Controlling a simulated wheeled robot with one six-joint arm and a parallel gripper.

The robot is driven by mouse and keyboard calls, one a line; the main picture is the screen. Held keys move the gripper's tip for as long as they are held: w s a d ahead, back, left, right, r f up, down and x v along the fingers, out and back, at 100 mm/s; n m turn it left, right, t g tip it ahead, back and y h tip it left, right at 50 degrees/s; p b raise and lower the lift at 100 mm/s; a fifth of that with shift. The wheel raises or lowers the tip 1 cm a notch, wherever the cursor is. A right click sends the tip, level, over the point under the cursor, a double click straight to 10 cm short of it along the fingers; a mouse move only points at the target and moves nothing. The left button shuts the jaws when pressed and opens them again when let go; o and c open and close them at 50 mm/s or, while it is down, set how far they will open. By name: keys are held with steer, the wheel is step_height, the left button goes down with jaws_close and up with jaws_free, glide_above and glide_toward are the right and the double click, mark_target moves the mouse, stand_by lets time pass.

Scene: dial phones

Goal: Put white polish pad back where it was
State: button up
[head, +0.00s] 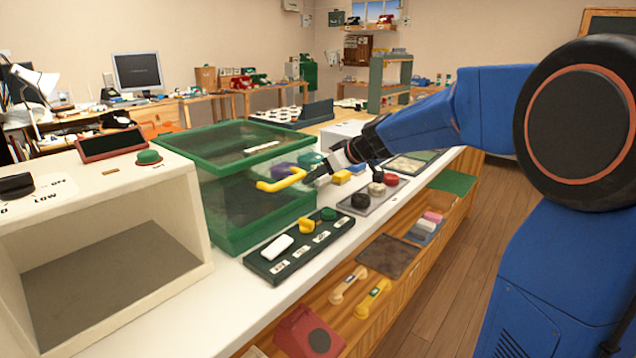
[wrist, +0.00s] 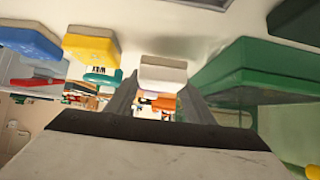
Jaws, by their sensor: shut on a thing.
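In the wrist view, which looks upside down, a white pad (wrist: 163,74) sits between the two finger ends of my gripper (wrist: 158,100). The gripper is shut on it. The pad appears at or close to the white counter; I cannot tell whether it touches. In the head view, my gripper (head: 322,172) is low over the counter, right of the green-framed clear box, and the pad is hidden or too small to make out. A yellow pad (head: 342,177) and a blue pad (head: 357,169) lie just right of the gripper; the yellow pad (wrist: 92,44) also shows in the wrist view.
The green-framed box (head: 222,215) with a yellow handle (head: 281,180) stands close left of the gripper. A dark green tray (head: 262,268) with white, yellow and green pieces lies in front. A grey tray (head: 350,205) with knobs is to the right. Bare counter (head: 225,292) shows near the front.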

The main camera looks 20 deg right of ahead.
steer(key=shift+f, duration=1.2)
steer(key=shift+f, duration=0.1)
steer(key=o, duration=1.2)
steer(key=shift+c, duration=0.2)
steer(key=shift+d+r, duration=0.1)
steer(key=shift+r, duration=0.1)
steer(key=v, duration=1.1)
steer(key=shift+s+d+r, duration=0.15)
steer(key=shift+s+r, duration=0.05)
steer(key=shift+s, duration=0.1)
steer(key=shift+s+d, duration=0.1)
